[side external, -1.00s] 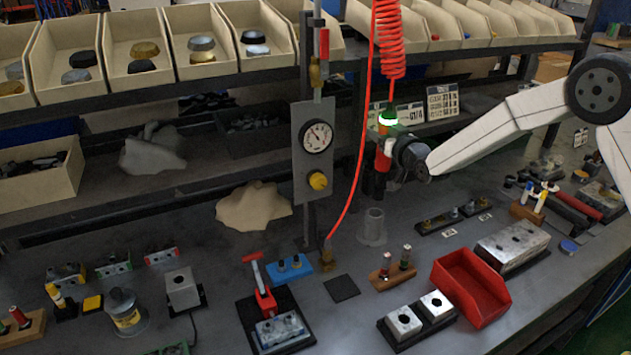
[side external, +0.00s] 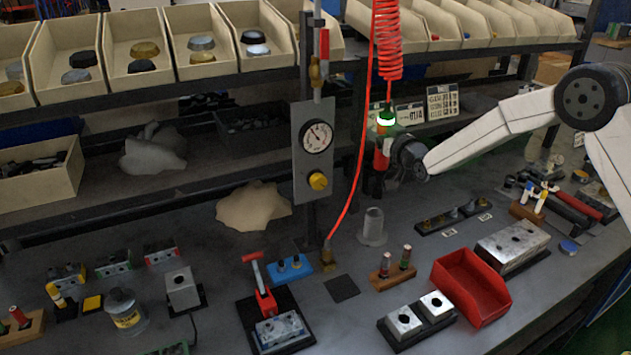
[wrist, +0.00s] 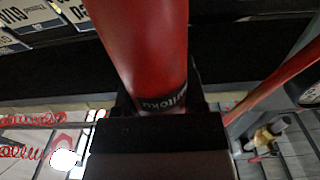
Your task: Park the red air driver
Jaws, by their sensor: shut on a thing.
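The red air driver (side external: 381,157) hangs roughly upright below the red coiled hose, with a green and bright white band at its top. My gripper (side external: 377,182) is shut on it, in the air above the bench. In the wrist view the driver's red body (wrist: 142,45) rises from the dark jaws (wrist: 158,118). Its lower end is dark and hard to make out. A grey cup-like holder (side external: 373,228) stands upright on the bench below the driver, apart from it.
A gauge panel (side external: 314,150) on a post stands left of the driver, with a thin red hose (side external: 352,190) running down between them. A shelf with bins (side external: 205,45) is behind. A wooden stand (side external: 391,273), red bin (side external: 472,285) and metal blocks (side external: 404,321) stand in front.

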